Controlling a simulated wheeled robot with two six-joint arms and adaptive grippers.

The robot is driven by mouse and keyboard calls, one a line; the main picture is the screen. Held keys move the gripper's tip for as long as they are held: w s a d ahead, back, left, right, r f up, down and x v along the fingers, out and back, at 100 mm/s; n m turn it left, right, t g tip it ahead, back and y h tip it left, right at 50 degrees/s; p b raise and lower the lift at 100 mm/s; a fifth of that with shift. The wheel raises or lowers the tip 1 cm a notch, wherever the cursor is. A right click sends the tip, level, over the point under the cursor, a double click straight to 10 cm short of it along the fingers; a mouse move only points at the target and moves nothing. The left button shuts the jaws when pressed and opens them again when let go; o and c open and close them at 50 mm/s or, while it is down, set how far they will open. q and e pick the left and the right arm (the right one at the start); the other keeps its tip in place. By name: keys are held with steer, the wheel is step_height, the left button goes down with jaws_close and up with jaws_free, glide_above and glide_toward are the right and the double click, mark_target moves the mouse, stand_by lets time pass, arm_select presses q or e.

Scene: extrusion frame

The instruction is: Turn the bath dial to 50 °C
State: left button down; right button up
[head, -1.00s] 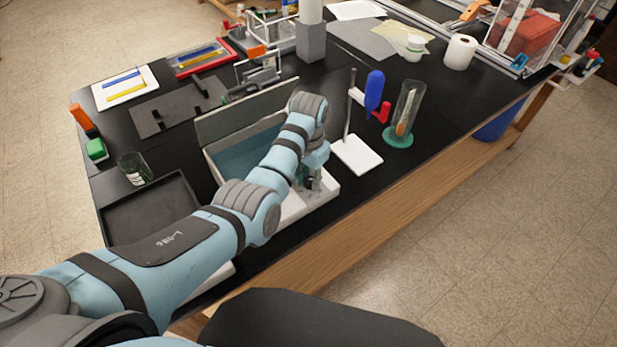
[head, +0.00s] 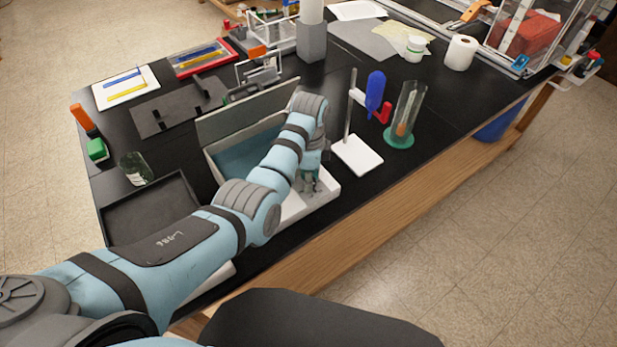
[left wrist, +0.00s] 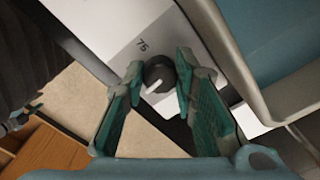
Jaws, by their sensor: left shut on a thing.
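The bath is a white-fronted box with bluish water inside (head: 222,166) and a raised lid behind. In the left wrist view its light front panel (left wrist: 185,35) shows a grey scale plate with the number 75. The black round dial (left wrist: 157,70) sits on that plate, its white pointer aimed toward the lower left of the picture. No 50 mark can be read. My left gripper (left wrist: 160,73) is shut on the dial, one green-padded finger on each side. In the head view the left gripper (head: 312,188) is at the bath's front right; the dial is hidden there.
A stand with a white base (head: 357,155) and a glass cylinder on a green foot (head: 399,137) stand right of the bath. A black tray (head: 150,212) and a small beaker (head: 136,169) lie left. The table's front edge runs close to the bath.

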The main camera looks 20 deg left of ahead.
arm_select(q)
steer(key=m, duration=0.3)
steer(key=shift+s+f+m, duration=0.1)
steer(key=shift+m, duration=0.2)
steer(key=shift+d+m, duration=0.1)
steer(key=shift+m, duration=1.7)
steer(key=shift+f, duration=0.1)
steer(key=c, duration=1.3)
jaws_free()
steer(key=shift+r, duration=0.2)
step_height(320, 180, up, 7)
steer(key=shift+r, duration=0.15)
